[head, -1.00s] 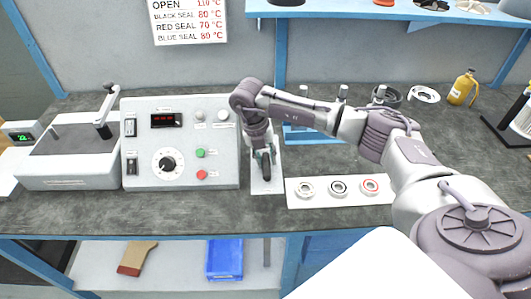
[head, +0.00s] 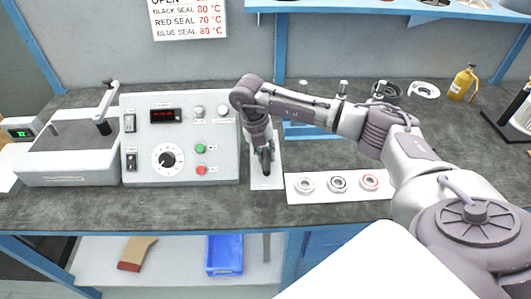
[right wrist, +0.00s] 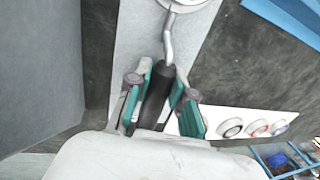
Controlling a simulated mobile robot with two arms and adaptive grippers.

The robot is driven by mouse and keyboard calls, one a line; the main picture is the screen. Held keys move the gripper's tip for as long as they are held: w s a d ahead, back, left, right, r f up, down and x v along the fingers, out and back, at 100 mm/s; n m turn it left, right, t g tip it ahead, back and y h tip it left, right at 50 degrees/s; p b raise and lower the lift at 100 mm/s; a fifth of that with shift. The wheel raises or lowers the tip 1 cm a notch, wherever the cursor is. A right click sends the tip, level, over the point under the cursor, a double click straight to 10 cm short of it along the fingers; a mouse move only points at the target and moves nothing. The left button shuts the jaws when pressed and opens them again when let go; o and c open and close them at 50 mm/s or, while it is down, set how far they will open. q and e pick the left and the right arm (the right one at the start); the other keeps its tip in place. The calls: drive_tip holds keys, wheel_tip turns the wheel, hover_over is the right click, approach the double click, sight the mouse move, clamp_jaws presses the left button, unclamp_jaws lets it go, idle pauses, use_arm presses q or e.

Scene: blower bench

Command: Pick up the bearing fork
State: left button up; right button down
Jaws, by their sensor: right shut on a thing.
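The bearing fork shows in the right wrist view with a black handle (right wrist: 153,100), a bent metal shaft and a pale curved end cut off at the top edge. My right gripper (right wrist: 161,79) is shut on the black handle, with a teal pad on each side of it. In the head view my right gripper (head: 264,157) points down over a light plate (head: 267,183) beside the control panel. The arm and gripper hide most of the fork there. My left gripper is not in view.
The control panel (head: 220,172) stands just left of my right gripper. A white strip (head: 322,193) with three bearings lies to its right. A blue stand (head: 300,132) is behind the arm. A yellow bottle (head: 461,84) stands at the back right. The front bench strip is clear.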

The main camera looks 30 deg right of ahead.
sight(267, 151)
wheel_tip(267, 151, up, 3)
drive_tip(key=shift+r+b, duration=0.15)
drive_tip(key=shift+b, duration=0.15)
drive_tip(key=shift+s+d+r, duration=0.1)
drive_tip(key=shift+r, duration=0.25)
drive_tip(key=s+d+r+b, duration=0.1)
drive_tip(key=s+d+r, duration=0.2)
drive_tip(key=s+r, duration=0.3)
drive_tip(key=s, duration=0.4)
drive_tip(key=shift+s+d+r, duration=0.35)
drive_tip(key=shift+s+r, duration=0.05)
